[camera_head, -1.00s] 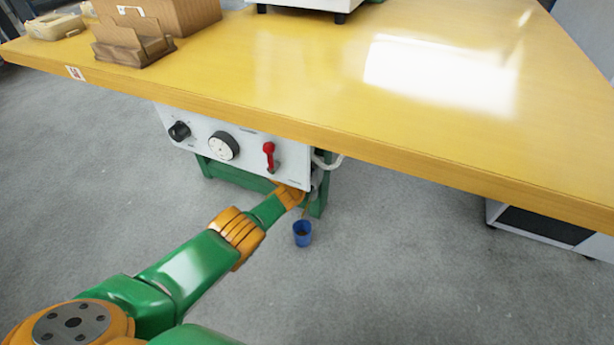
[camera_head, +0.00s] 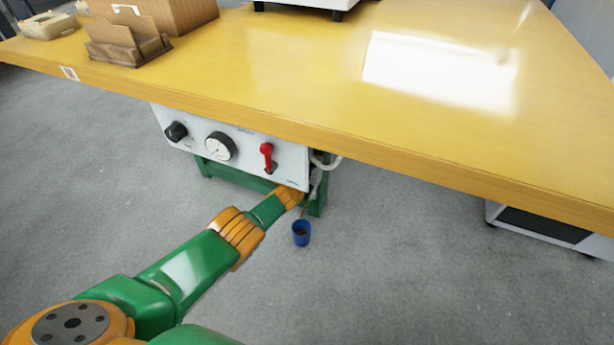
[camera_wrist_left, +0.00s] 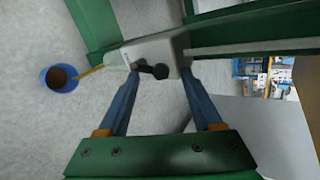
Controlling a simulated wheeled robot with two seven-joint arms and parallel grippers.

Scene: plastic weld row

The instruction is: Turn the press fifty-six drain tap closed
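The drain tap shows in the left wrist view as a dark handle (camera_wrist_left: 152,70) in front of a pale plate (camera_wrist_left: 160,48) under the bench. My left gripper (camera_wrist_left: 161,74) is open, with its two blue fingers on either side of the handle. I cannot tell whether they touch it. A yellowish streak (camera_wrist_left: 92,70) runs from near the tap to a blue cup (camera_wrist_left: 58,78) with brown contents. In the head view the cup (camera_head: 301,233) stands on the floor; the control panel's lower corner hides the tap and my left fingers. My right gripper is not in view.
Green legs (camera_head: 318,190) stand close to the gripper.

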